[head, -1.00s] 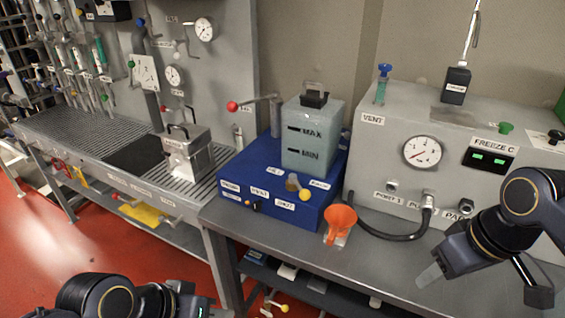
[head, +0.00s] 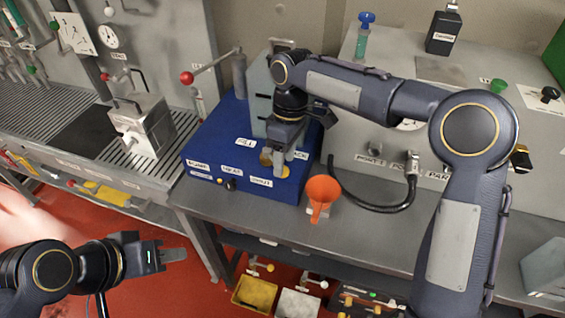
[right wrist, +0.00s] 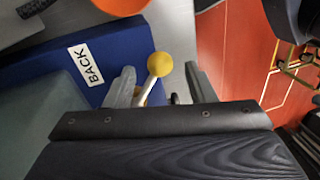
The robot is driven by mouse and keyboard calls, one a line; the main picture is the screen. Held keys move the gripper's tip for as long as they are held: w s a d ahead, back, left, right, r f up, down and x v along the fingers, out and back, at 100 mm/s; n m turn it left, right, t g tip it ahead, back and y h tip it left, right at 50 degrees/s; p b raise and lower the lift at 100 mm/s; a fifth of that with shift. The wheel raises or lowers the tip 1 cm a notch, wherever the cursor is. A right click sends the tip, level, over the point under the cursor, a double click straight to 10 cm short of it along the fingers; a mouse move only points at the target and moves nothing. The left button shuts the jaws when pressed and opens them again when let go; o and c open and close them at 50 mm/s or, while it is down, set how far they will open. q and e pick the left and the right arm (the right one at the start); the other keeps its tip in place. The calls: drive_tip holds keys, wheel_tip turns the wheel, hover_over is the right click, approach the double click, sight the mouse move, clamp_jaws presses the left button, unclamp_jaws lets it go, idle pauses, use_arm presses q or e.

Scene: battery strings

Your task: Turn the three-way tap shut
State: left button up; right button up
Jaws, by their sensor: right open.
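The three-way tap is on the blue box (head: 215,150). In the right wrist view its pale lever with a yellow ball knob (right wrist: 160,64) stands between my right gripper's two fingers (right wrist: 160,86), with visible space on both sides. A label reading BACK (right wrist: 86,64) is beside it on the box. In the head view my right gripper (head: 280,160) is over the tap and hides most of it; a brass part (head: 266,158) shows at its left. My left gripper (head: 175,254) is low at the left, away from the box; its finger gap is unclear.
An orange funnel (head: 322,190) stands just right of the blue box. A grey-green tank (head: 258,90) rises behind the tap. A black hose (head: 385,208) lies on the bench to the right.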

drive_tip(key=shift+s+f, duration=0.2)
drive_tip(key=shift+f, duration=1)
clamp_jaws()
